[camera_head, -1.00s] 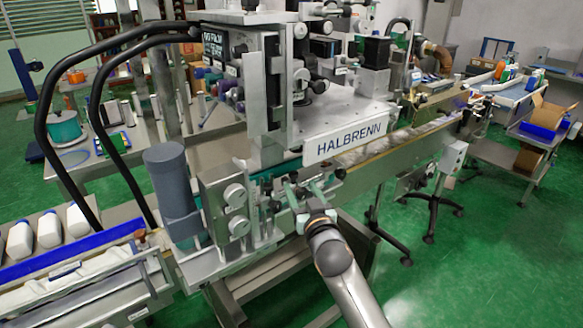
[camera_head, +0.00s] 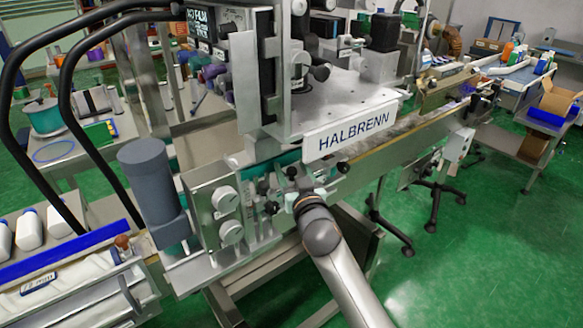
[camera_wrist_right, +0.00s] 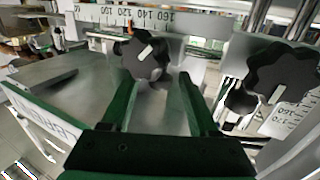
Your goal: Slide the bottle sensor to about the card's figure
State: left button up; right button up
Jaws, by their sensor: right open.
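My right gripper (camera_head: 303,188) is at the front of the labelling machine, just left of the HALBRENN sign. In the right wrist view its two green fingers (camera_wrist_right: 157,82) are apart, with nothing held between them. A black lobed knob (camera_wrist_right: 146,58) with a white mark shows between and just beyond the fingertips. A metal scale (camera_wrist_right: 112,16) with upside-down numbers runs beside this knob. A second black knob (camera_wrist_right: 283,78) stands to the right, near another numbered scale (camera_wrist_right: 285,120). I cannot tell which knob belongs to the bottle sensor. The card's figure is not readable. My left gripper is not in view.
The HALBRENN sign (camera_head: 351,132) hangs over the conveyor close to my right gripper. A metal box with round dials (camera_head: 226,200) and a grey cylinder (camera_head: 151,180) stand to its left.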

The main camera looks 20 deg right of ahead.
grip_shut()
dwell(0.3)
dwell(1.1)
